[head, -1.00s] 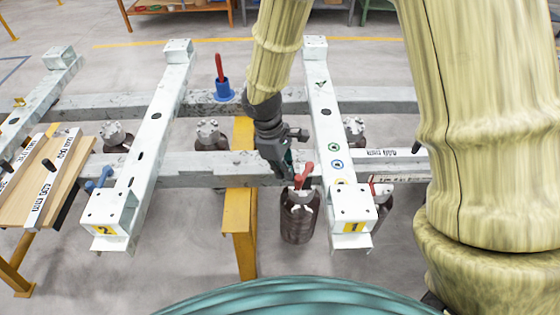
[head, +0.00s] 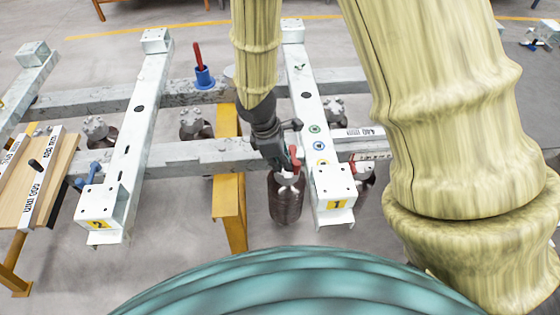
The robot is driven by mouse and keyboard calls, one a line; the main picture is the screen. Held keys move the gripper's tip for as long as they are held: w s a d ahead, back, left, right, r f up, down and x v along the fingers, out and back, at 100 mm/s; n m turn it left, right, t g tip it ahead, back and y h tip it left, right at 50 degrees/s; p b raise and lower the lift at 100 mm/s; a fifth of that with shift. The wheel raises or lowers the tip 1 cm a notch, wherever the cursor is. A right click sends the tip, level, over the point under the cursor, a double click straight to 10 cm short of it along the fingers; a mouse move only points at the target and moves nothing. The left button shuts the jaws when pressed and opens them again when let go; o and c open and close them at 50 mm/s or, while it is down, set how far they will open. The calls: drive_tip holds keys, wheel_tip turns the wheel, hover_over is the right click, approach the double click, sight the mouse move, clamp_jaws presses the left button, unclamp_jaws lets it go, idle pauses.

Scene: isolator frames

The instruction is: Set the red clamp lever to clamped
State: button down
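A red clamp lever (head: 294,158) stands on top of a dark ribbed cylinder (head: 286,203), just left of the white beam marked 1 (head: 334,190). My dark gripper (head: 280,163) points down right at the lever's left side. It overlaps or nearly meets the lever in the picture; I cannot tell whether they touch. The fingertips are small and partly hidden, so their opening does not show clearly. Another red handle (head: 197,54) stands up from a blue cup-shaped base (head: 204,77) on the rear rail. A small red part (head: 352,162) shows right of beam 1.
White beam 2 (head: 124,140) crosses the grey rails at left. A yellow post (head: 228,200) stands left of the dark cylinder. A wooden-topped bench (head: 50,190) with labelled bars is at far left. Several bolted dark cylinders (head: 192,122) sit between the rails.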

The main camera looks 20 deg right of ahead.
drive_tip(key=shift+a, duration=0.1)
idle(0.3)
drive_tip(key=w+a+r, duration=0.1)
drive_tip(key=a+r, duration=0.5)
drive_tip(key=r, duration=0.3)
drive_tip(key=shift+w+r+p, duration=0.35)
drive_tip(key=shift+w+p, duration=0.05)
drive_tip(key=shift+p, duration=0.05)
